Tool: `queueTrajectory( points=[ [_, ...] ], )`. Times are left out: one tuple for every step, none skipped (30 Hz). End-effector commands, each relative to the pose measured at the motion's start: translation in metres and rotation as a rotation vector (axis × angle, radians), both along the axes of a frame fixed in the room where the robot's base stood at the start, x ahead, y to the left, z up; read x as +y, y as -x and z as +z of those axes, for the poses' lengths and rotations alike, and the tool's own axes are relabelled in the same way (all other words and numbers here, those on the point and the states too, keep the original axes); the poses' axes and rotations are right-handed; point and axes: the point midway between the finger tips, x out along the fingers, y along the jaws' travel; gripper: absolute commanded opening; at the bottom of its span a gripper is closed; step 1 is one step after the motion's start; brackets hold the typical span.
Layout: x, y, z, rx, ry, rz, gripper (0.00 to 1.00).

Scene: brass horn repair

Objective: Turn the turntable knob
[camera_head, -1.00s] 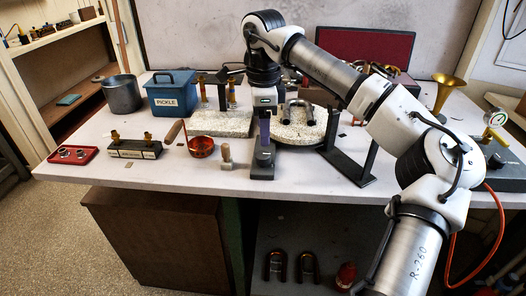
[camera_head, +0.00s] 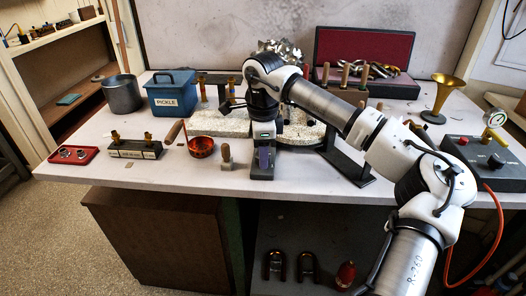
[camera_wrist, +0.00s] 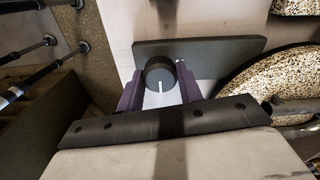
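The turntable knob (camera_wrist: 158,68) is a dark round knob with a white line on its face. It sits on a dark grey base plate (camera_wrist: 222,50) beside the round speckled turntable (camera_wrist: 270,88). In the wrist view, the purple fingers of my gripper (camera_wrist: 160,84) stand apart, one on each side of the knob and very close to it. I cannot tell whether they touch it. In the head view, my gripper (camera_head: 264,158) points down at the table's front, and the knob is hidden behind it. The speckled turntable top (camera_head: 301,133) shows partly behind my arm.
A dark stand (camera_head: 347,165) is just right of my gripper. A wooden peg (camera_head: 227,155) and a red-brown bowl (camera_head: 201,147) are to its left. A control box with gauge (camera_head: 484,157) stands at right, and a blue pickle box (camera_head: 172,95) at back left.

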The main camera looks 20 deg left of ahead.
Motion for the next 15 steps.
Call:
queueTrajectory(
  points=[
    [-0.0001,0.0002,0.0002,0.001,0.0,0.0,0.28],
    [-0.0001,0.0002,0.0002,0.001,0.0,0.0,0.24],
    [-0.0001,0.0003,0.0002,0.001,0.0,0.0,0.19],
    [-0.0001,0.0003,0.0002,0.001,0.0,0.0,0.15],
    [-0.0001,0.0003,0.0003,0.001,0.0,0.0,0.13],
    [-0.0001,0.0003,0.0003,0.001,0.0,0.001,0.13],
    [-0.0001,0.0003,0.0003,0.001,0.0,0.002,0.13],
    [-0.0001,0.0003,0.0003,0.001,0.0,0.003,0.13],
    [-0.0001,0.0003,0.0004,0.001,0.0,0.006,0.13],
    [-0.0001,0.0003,0.0004,0.001,0.0,0.01,0.13],
    [-0.0001,0.0003,0.0004,0.001,0.0,0.015,0.13],
    [-0.0002,0.0002,0.0004,0.001,0.0,0.025,0.13],
    [-0.0002,0.0002,0.0004,0.002,0.001,0.033,0.13],
    [-0.0002,0.0002,0.0004,0.001,0.002,0.042,0.13],
    [-0.0003,0.0002,0.0004,0.001,0.002,0.059,0.13]
  ],
)
